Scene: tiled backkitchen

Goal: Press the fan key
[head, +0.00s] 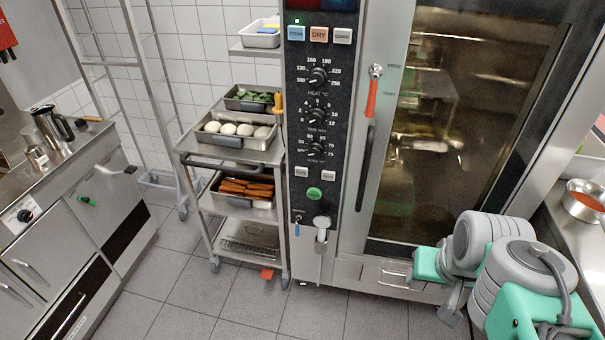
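The tall dark control panel (320,120) of the combi oven stands in the middle of the head view. Two small white keys sit side by side below the lowest knob, a left one (300,171) and a right one (328,174). Their print is too small to read surely, so I cannot tell which is the fan key. A round green button (314,193) is just below them. At the top are blue, orange "DRY" and white keys. My grey and green arm is folded at the lower right, apart from the panel.
The oven's glass door (445,130) is shut, with a dark handle (365,165) beside the panel. A steel trolley (187,150) with food trays stands left of the oven. A counter (60,210) is at far left. The tiled floor in front is mostly clear.

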